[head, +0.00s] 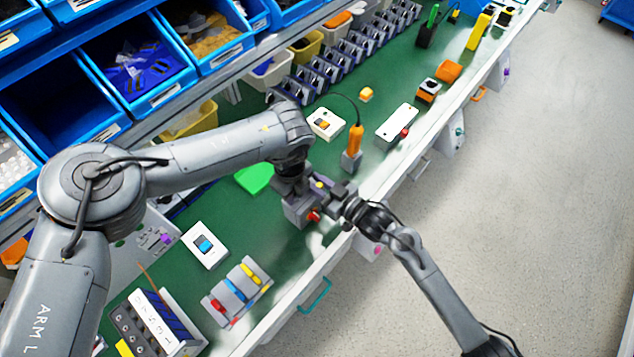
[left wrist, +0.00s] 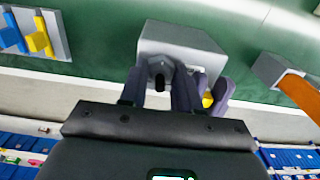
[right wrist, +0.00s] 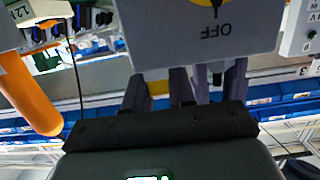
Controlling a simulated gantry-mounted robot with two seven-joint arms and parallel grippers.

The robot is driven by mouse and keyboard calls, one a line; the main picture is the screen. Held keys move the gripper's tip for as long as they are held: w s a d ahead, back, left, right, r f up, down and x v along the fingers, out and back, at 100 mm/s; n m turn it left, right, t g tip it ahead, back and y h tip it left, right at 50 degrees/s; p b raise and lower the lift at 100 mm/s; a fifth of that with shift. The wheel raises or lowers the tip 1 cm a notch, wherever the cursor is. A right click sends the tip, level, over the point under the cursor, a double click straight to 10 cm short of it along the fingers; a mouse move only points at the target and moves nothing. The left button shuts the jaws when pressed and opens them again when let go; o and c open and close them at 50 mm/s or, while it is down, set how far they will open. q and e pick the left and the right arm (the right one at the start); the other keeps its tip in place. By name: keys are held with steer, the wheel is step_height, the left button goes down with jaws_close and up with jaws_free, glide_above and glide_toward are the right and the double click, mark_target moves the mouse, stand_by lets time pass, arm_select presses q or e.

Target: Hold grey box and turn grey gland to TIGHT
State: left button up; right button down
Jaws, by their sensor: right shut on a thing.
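The grey box (head: 299,209) is held up over the green bench, with a red knob (head: 314,216) on it. In the right wrist view the box (right wrist: 205,40) shows a face marked OFF. In the left wrist view the dark grey gland (left wrist: 160,68) sticks out of the box (left wrist: 180,38). My left gripper (left wrist: 160,92) is open, with its fingers on either side of the gland. The contact points are partly hidden, and I cannot read the TIGHT mark.
A white switch box (head: 204,244) and a block with coloured levers (head: 237,292) stand at lower left. An orange-handled tool (head: 355,138) and a white box (head: 397,122) stand to the right. Blue bins (head: 135,62) line the back. The aisle floor at right is clear.

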arm_select(q)
jaws_close()
steer(key=m, duration=0.5)
steer(key=shift+m, duration=0.4)
steer(key=m, duration=0.4)
steer(key=shift+m, duration=0.4)
steer(key=o, duration=0.6)
jaws_free()
steer(key=shift+c, duration=0.2)
steer(key=shift+r, duration=0.1)
steer(key=shift+r, duration=2.65)
